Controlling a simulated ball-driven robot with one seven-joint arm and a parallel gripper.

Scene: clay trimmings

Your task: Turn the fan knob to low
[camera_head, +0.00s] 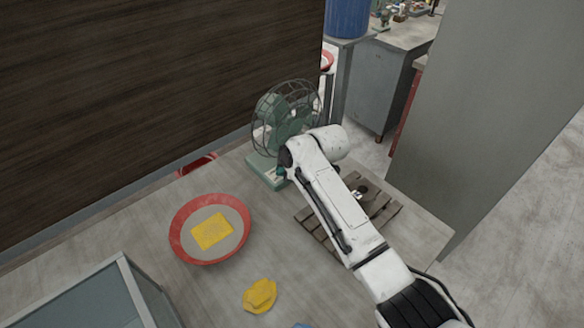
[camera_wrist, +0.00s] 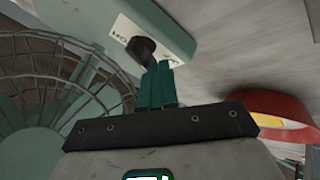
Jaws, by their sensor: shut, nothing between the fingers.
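The green fan (camera_head: 285,118) with a wire cage stands at the back of the table. Its base (camera_head: 262,168) is partly behind my arm in the head view. In the wrist view, the dark fan knob (camera_wrist: 140,48) sits on the green base (camera_wrist: 155,22), beside a white label with partly hidden letters. My gripper (camera_wrist: 160,68) has its teal fingers together and empty. The fingertips are right by the knob; I cannot tell whether they touch it. The knob's setting cannot be read. In the head view my arm hides most of the gripper.
A red-rimmed dish (camera_head: 178,232) with a yellow sponge (camera_head: 212,231) stands left of my arm, and a crumpled yellow item (camera_head: 260,295) lies in front. Wooden slats (camera_head: 380,210) lie under my arm. The fan cage (camera_wrist: 45,90) is close to my gripper's left.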

